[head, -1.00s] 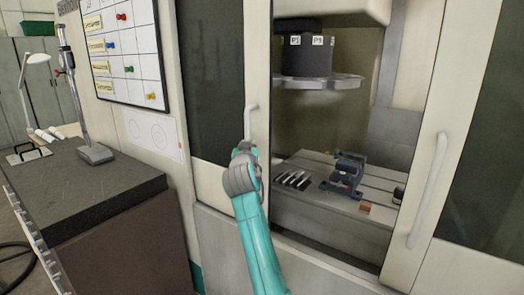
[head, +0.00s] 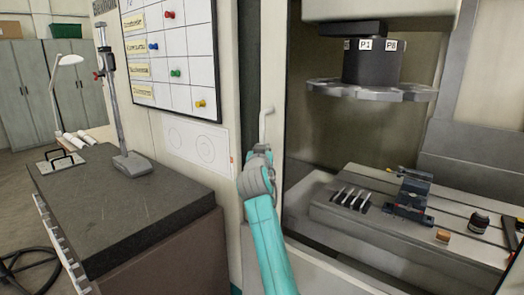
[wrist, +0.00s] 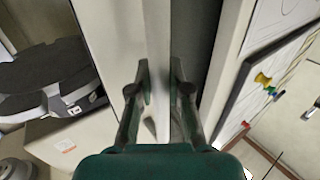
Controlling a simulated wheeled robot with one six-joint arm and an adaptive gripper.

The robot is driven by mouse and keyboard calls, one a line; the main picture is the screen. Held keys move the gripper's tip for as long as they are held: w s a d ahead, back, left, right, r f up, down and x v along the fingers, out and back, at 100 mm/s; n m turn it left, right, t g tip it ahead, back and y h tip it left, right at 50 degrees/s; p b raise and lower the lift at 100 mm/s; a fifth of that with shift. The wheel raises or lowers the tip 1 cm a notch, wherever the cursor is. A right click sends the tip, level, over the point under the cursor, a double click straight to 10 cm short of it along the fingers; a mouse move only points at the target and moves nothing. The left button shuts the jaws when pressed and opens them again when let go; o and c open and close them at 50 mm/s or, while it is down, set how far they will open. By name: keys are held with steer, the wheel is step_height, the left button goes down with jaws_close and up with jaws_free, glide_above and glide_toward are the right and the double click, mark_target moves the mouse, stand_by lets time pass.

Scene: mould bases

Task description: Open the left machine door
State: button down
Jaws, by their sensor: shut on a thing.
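The left machine door (head: 275,70) is a pale sliding panel. It stands well to the left, with only a narrow strip of its dark window showing beside the machine's fixed front. Its upright pale handle (head: 266,122) shows above my gripper (head: 256,160). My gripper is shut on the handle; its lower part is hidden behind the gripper. In the wrist view my two fingers (wrist: 162,92) flank the handle in front of the door face, and the exact contact is hard to see.
The opening shows a tool carousel (head: 370,90), a machine bed (head: 330,208) and a blue vise (head: 408,200). Left of the machine stands a dark stone-topped bench (head: 90,210) with a height gauge (head: 130,163). A whiteboard (head: 185,75) hangs above it.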

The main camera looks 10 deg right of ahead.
steer(key=shift+a, duration=0.1)
steer(key=c, duration=1.1)
jaws_free()
steer(key=v, duration=1.2)
